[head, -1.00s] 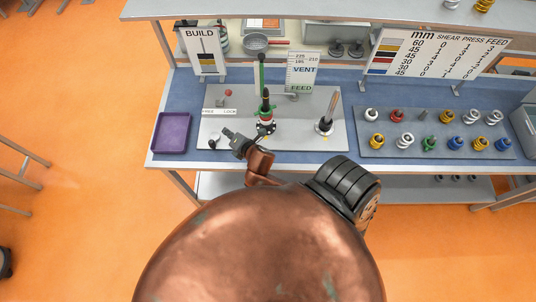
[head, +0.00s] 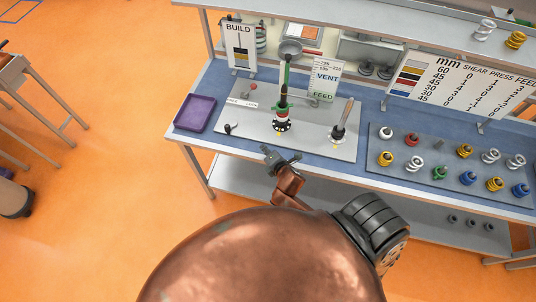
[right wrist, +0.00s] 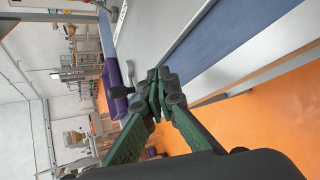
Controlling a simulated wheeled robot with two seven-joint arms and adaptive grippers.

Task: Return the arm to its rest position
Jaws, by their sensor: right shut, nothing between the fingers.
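My right gripper (head: 281,163) is shut and empty. It is in front of the workbench's front edge, apart from the things on the bench. In the right wrist view its dark green fingers (right wrist: 158,95) meet at the tips. My copper-coloured arm fills the lower middle of the head view. My left gripper is not in view.
A purple tray (head: 195,112) sits at the bench's left end. Several coloured rings and springs stand on a rack (head: 400,172).

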